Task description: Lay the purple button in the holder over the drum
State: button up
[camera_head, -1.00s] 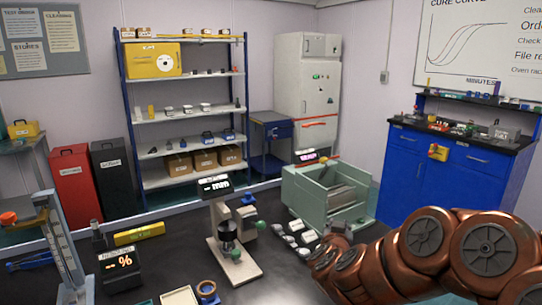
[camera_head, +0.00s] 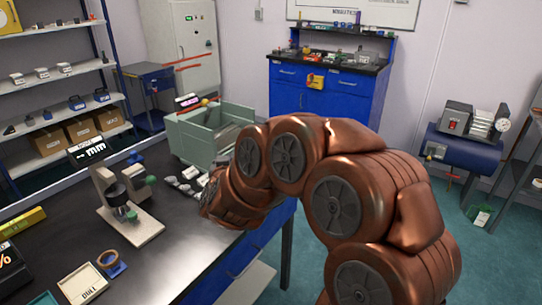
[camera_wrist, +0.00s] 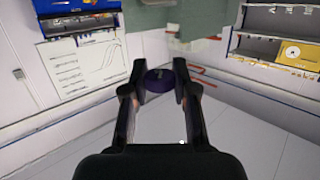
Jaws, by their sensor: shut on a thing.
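The purple button (camera_wrist: 159,80) is dark and round, with a mark on its face. In the wrist view it sits between the tips of the two black fingers of my gripper (camera_wrist: 159,84), which are shut on it. In the head view my copper arm hides the gripper and button. A pale green open-topped machine (camera_head: 195,143) stands at the far end of the bench, just beyond the arm's end. Its inside is partly hidden by its walls and my arm. I cannot clearly make out a drum or holder.
On the dark bench (camera_head: 185,250) are a gauge stand (camera_head: 137,225), small pale pieces (camera_head: 188,180), a tape ring (camera_head: 110,263) and a tray (camera_head: 85,285). A blue cabinet (camera_head: 325,93) stands behind. A blue tank (camera_head: 462,147) stands right, with open floor before it.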

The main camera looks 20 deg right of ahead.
jog(key=w+a+n+y+b, duration=0.1)
jog(key=w+a+y+b, duration=0.1)
jog(key=w, duration=0.5)
jog(key=w+d+n+y+b, duration=0.2)
jog(key=w+d, duration=0.6)
jog(key=d, duration=0.5)
jog(key=shift+w+d+n+y+b, duration=0.2)
jog(key=shift+w+n+y+b, duration=0.15)
jog(key=shift+y+b, duration=0.25)
jog(key=shift+d+r+t, duration=0.1)
jog(key=shift+d+t, duration=0.2)
